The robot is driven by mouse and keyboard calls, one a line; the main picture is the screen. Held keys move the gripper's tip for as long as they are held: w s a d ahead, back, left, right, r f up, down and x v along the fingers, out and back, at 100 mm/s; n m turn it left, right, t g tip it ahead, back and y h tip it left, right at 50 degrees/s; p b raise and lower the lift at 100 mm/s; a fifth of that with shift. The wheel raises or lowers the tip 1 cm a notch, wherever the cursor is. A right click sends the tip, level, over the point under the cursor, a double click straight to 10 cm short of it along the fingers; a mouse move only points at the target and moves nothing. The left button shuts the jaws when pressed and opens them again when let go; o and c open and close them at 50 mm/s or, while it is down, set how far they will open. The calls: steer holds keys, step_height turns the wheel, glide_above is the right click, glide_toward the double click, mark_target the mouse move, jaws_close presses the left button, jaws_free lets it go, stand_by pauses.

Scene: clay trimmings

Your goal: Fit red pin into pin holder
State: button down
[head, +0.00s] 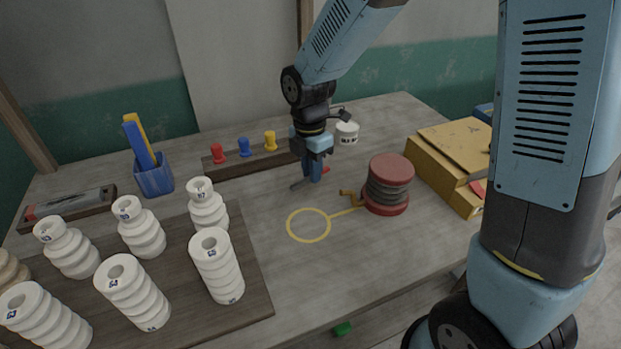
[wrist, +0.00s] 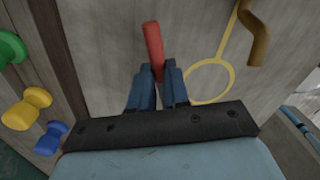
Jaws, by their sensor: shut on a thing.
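The pin holder (head: 232,166) is a dark wooden bar near the back of the table. A red pin (head: 217,153), a blue pin (head: 244,147) and a yellow pin (head: 270,140) stand in it. The wrist view shows the yellow pin (wrist: 28,108), the blue pin (wrist: 51,138) and a green pin (wrist: 10,48) at the left; the green one is hidden in the head view. My gripper (head: 314,178) is low over the table, right of the holder, shut on a slim red pin (wrist: 152,45) that sticks out past the fingertips. I cannot tell whether it touches the table.
A red-flanged spool (head: 390,168) with a brown crank (head: 349,197) stands right of my gripper, by a yellow ring mark (head: 308,225). A yellow box (head: 440,160), white cup (head: 347,130) and blue pen cup (head: 154,180) stand around. Several white ribbed pieces (head: 217,265) stand front left.

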mark_target(311, 190)
steer(key=shift+w+a+f, duration=0.1)
steer(key=shift+w+f, duration=0.1)
steer(key=shift+f, duration=0.2)
steer(key=shift+w+f, duration=0.15)
steer(key=shift+f, duration=1.3)
steer(key=shift+f, duration=0.2)
steer(key=c, duration=1.1)
jaws_free()
step_height(311, 190, up, 14)
steer(key=a, duration=0.1)
steer(key=shift+w+a, duration=0.15)
steer(key=shift+w, duration=0.25)
